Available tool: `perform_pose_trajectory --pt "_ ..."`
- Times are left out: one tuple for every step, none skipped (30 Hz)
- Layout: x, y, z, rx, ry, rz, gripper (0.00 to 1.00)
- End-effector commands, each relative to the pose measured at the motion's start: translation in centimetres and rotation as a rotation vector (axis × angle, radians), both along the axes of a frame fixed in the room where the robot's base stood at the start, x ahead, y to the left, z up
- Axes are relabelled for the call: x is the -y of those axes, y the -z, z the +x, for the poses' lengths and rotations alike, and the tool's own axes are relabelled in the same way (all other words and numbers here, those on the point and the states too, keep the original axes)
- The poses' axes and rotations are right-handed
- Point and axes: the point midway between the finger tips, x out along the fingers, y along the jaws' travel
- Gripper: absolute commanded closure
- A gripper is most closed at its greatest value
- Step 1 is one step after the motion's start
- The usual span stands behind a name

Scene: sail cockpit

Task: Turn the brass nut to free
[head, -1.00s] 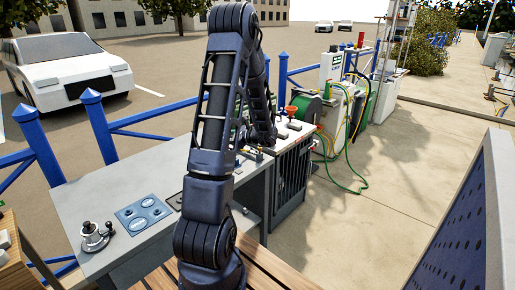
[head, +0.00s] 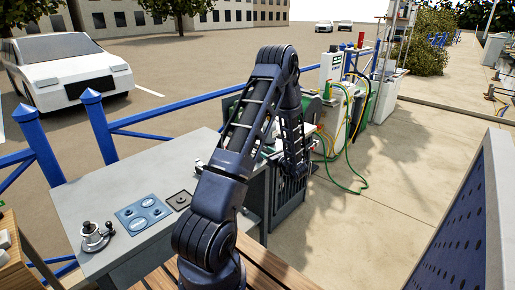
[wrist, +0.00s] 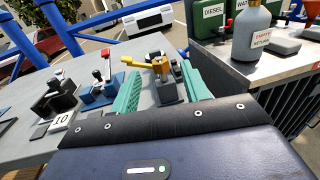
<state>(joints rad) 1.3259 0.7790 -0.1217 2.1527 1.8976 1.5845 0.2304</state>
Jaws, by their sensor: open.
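In the wrist view a brass-yellow piece (wrist: 160,67) with an arm sticking out to the left sits on a small grey block on the grey bench top. It may be the brass nut; its shape is too small to be sure. My gripper (wrist: 161,82) shows two teal fingers spread apart, with the block and brass piece seen between and beyond them. I cannot tell how far off they are. Nothing is held. In the head view my arm hides the gripper and the brass piece.
Red-handled and blue fittings (wrist: 102,85) and a black fitting (wrist: 55,98) stand to the left on the bench (head: 85,190). A grey bottle (wrist: 250,38) stands on the cabinet at the right. A winch-like fitting (head: 95,237) and blue plate (head: 143,215) lie at the bench's near left.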

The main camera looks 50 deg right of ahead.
Motion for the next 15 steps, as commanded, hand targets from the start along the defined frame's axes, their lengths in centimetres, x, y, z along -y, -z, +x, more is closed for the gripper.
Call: perform_pose_trajectory --pt "0.1 0.0 1.0 0.001 -0.002 -0.001 0.54" --pt "0.2 0.0 1.5 0.0 -0.003 -0.002 0.54" --pt "0.3 0.0 2.2 0.0 -0.003 -0.002 0.54" --pt "0.4 0.0 2.7 0.0 -0.002 -0.002 0.54" --pt "0.5 0.0 3.2 0.0 -0.003 -0.002 0.54" --pt "0.5 0.0 3.8 0.0 -0.004 -0.001 0.54" --pt "0.6 0.0 4.3 0.001 -0.004 -0.001 0.54" --pt "0.7 0.0 4.7 0.0 -0.003 -0.001 0.54" --pt "0.8 0.0 5.2 0.0 -0.002 -0.001 0.54" --pt "0.9 0.0 5.5 -0.001 -0.002 -0.002 0.54" --pt "0.9 0.0 5.8 -0.001 -0.002 -0.001 0.54" --pt "1.0 0.0 6.2 0.0 -0.002 -0.001 0.54" --pt "1.0 0.0 6.4 0.0 -0.002 -0.001 0.54" --pt "1.0 0.0 6.6 0.0 -0.001 -0.001 0.54" --pt "1.1 0.0 6.8 0.0 -0.001 -0.001 0.54"
